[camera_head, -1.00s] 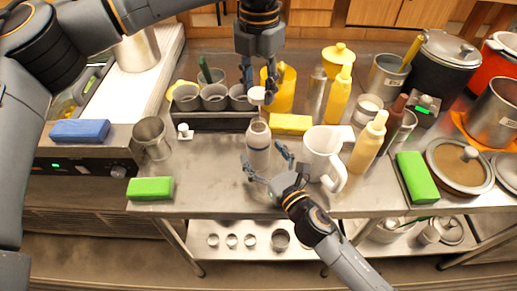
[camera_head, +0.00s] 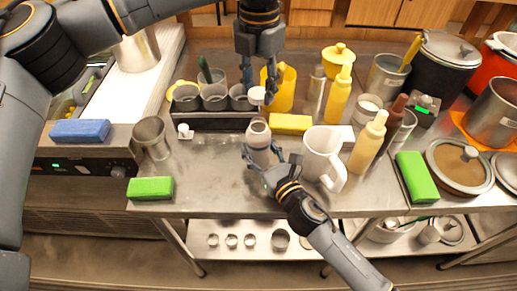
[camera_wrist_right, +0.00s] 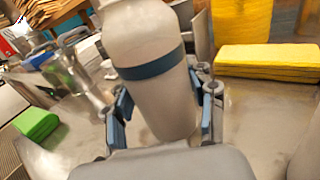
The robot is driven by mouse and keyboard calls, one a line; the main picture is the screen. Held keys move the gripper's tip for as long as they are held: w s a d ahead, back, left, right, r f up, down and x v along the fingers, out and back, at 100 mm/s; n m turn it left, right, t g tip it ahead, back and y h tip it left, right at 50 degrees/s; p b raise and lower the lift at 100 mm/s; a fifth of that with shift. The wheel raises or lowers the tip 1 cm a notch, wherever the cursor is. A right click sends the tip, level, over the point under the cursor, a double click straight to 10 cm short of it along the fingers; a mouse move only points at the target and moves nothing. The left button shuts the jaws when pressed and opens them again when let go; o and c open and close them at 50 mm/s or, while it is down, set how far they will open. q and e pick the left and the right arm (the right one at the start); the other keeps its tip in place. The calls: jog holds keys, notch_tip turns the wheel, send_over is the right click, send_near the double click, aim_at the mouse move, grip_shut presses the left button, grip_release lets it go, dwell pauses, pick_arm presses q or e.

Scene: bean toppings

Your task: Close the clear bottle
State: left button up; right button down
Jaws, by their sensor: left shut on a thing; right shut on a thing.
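The clear bottle (camera_head: 257,135) stands upright on the steel table, with its mouth facing up; it looks greyish with a blue band in the right wrist view (camera_wrist_right: 157,75). My right gripper (camera_head: 262,157) is shut on the bottle's body from the front, with a finger on each side (camera_wrist_right: 165,108). My left gripper (camera_head: 258,84) points down above the bottle and is shut on a white cap (camera_head: 257,95). The cap is above the bottle's mouth, apart from it. The tips of the left fingers are partly hard to make out.
A white pitcher (camera_head: 322,155) stands close right of the bottle. A yellow sponge (camera_head: 290,123) and a holder with grey cups (camera_head: 214,98) are behind. Another small white-topped item (camera_head: 185,131) stands left. The table left of the bottle is clear, with a green sponge (camera_head: 150,188) at its front edge.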

aim_at(258, 104)
pick_arm(q)
jog(key=shift+f, duration=2.5)
jog(key=shift+f, duration=0.9)
jog(key=shift+f, duration=0.6)
